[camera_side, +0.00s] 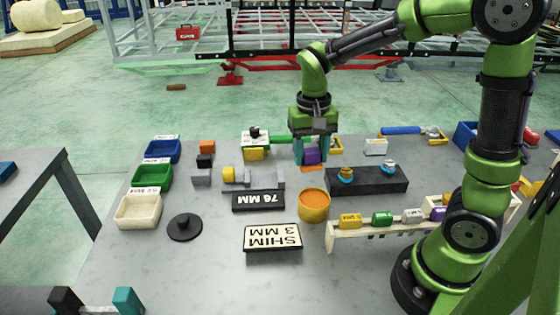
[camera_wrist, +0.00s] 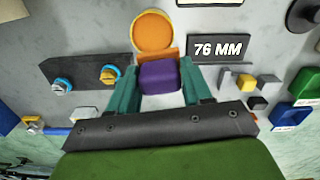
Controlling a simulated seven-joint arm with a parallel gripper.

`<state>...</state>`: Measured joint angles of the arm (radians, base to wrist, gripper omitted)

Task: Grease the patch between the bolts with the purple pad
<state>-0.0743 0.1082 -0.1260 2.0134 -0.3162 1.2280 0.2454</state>
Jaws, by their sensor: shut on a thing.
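My gripper (camera_side: 311,157) is shut on the purple pad (camera_side: 312,156), held above the table. In the wrist view the purple pad (camera_wrist: 159,77) sits between the teal fingers (camera_wrist: 160,90), with an orange strip (camera_wrist: 158,54) along its far edge. A dark block (camera_side: 366,183) to the right of the pad in the side view carries two bolts with blue rings, one at the left (camera_side: 346,175) and one at the right (camera_side: 388,167). In the wrist view the bolts (camera_wrist: 109,75) (camera_wrist: 62,86) lie left of my gripper. No marked patch is distinguishable between them.
A round yellow pot with orange contents (camera_side: 314,205) stands in front of my gripper. A rack (camera_side: 350,230) with several coloured blocks is at the right front. A "76 MM" sign (camera_side: 258,201), a "SHIM 3 MM" sign (camera_side: 272,237) and coloured bins (camera_side: 152,177) lie left.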

